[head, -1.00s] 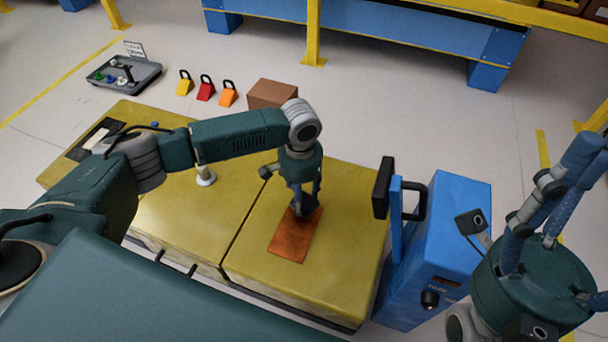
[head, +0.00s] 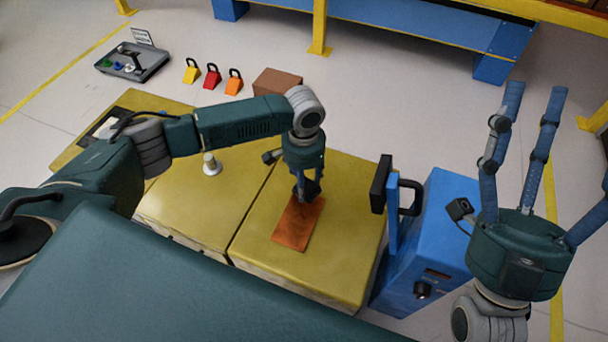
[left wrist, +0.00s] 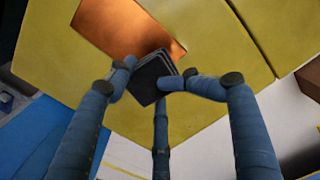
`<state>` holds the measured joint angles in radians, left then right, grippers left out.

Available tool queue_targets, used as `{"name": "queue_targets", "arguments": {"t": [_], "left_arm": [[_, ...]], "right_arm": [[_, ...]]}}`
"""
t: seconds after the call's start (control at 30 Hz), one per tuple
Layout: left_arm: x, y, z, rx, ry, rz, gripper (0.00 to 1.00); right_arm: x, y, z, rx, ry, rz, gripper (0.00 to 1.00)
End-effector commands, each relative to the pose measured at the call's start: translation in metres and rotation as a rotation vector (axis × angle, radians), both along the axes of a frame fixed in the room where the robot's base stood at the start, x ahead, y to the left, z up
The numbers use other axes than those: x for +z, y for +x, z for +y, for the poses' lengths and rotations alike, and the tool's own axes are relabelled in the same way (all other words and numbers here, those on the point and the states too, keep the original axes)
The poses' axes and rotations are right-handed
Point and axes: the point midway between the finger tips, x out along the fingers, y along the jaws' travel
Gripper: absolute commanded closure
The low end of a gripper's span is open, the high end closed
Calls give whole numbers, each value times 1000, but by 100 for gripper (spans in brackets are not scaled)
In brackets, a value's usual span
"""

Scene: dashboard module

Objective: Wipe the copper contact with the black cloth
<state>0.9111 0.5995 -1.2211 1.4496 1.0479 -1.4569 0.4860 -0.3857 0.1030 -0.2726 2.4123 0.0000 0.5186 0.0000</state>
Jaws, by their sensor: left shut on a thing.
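The copper contact (head: 296,227) is a flat orange-brown plate on the right yellow block; it also shows in the left wrist view (left wrist: 115,27). My left gripper (head: 307,190) points down over the plate's far end. It is shut on the black cloth, a small dark folded square (left wrist: 152,77) held between the fingertips. In the head view the cloth is mostly hidden by the fingers. I cannot tell whether it touches the copper. My right gripper (head: 528,130) is raised at the right with its fingers spread, open and empty.
A blue box (head: 432,235) with a black handle stands right of the yellow block (head: 345,262). A brown box (head: 278,84), several coloured padlock-shaped blocks (head: 212,77) and a grey tray (head: 133,66) lie beyond. A small white post (head: 211,165) stands on the left yellow block.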

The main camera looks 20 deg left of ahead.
Motion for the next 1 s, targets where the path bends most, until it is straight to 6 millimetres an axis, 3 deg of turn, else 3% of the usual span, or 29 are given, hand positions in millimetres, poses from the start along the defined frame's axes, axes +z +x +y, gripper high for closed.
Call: {"name": "queue_targets", "arguments": {"t": [1.0], "left_arm": [[14,0,3,1,0,0,74]], "right_arm": [[-65,67,10,-22,-120,405,27]]}}
